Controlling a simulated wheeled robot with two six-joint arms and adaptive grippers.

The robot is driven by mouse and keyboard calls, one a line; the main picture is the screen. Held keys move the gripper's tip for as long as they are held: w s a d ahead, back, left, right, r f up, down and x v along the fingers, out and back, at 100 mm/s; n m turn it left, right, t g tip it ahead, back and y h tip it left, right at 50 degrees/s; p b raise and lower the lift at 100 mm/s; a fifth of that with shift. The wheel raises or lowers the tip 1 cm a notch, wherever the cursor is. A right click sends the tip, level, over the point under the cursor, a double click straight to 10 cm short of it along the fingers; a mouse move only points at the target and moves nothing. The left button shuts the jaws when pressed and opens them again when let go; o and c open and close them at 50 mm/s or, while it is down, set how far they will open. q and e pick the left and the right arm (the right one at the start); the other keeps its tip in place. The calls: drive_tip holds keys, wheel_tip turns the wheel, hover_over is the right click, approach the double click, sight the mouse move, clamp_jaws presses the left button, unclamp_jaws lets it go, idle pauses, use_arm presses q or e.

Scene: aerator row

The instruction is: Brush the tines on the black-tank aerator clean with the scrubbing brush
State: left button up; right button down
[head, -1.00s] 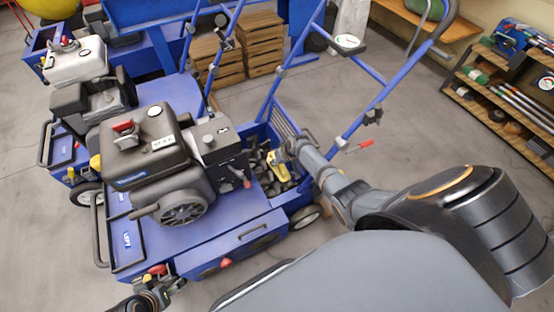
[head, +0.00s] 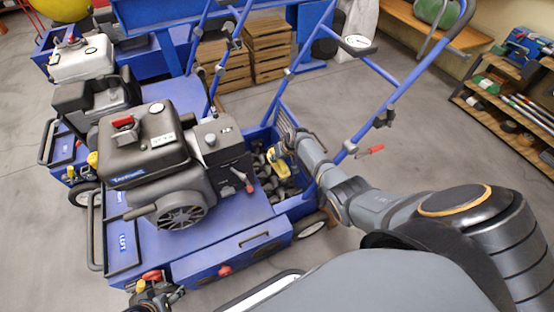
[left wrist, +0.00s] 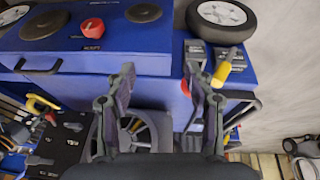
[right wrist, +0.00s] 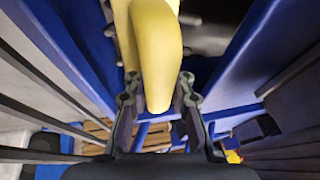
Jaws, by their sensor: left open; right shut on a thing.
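The black-tank aerator (head: 212,238) stands in the middle of the head view, a blue machine with a black tank (head: 140,142) on its engine. Its dark tines (head: 286,190) show in the open bay at its right end. My right gripper (head: 287,146) is over this bay, shut on the yellow scrubbing brush (head: 274,155). In the right wrist view the brush's yellow handle (right wrist: 157,50) sits between the fingers; its bristles are hidden, so contact with the tines cannot be told. My left gripper (head: 155,292) is open and empty by the aerator's lower left corner; its spread fingers show in the left wrist view (left wrist: 160,75).
Another blue aerator with a white tank (head: 77,62) stands close behind on the left. Blue handlebars (head: 400,88) rise beside my right arm. Wooden crates (head: 270,50) stand behind, and a shelf rack (head: 505,108) stands at right. Grey floor lies open between.

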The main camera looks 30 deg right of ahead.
wheel_tip(320, 180, up, 2)
drive_tip(key=shift+r+p, duration=0.15)
drive_tip(key=shift+p, duration=1)
use_arm(q)
wheel_tip(320, 180, up, 6)
drive_tip(key=s+a+r+g+y+p, duration=0.1)
drive_tip(key=a+g+p, duration=0.1)
drive_tip(key=g+p, duration=0.1)
use_arm(e)
wheel_tip(320, 180, up, 3)
drive_tip(key=shift+r, duration=0.3)
drive_tip(key=shift+r+p, duration=0.4)
drive_tip(key=shift+p, duration=0.3)
drive_tip(key=shift+r+p, duration=2.1)
drive_tip(key=shift+r, duration=0.05)
use_arm(q)
drive_tip(key=s+a+f, duration=0.1)
drive_tip(key=a+f, duration=0.1)
drive_tip(key=f, duration=0.6)
drive_tip(key=s+a+f, duration=0.1)
drive_tip(key=a+f, duration=0.1)
drive_tip(key=f, duration=0.7)
drive_tip(key=shift+s+t+y, duration=0.3)
drive_tip(key=shift+s+y, duration=0.05)
drive_tip(key=shift+y, duration=0.05)
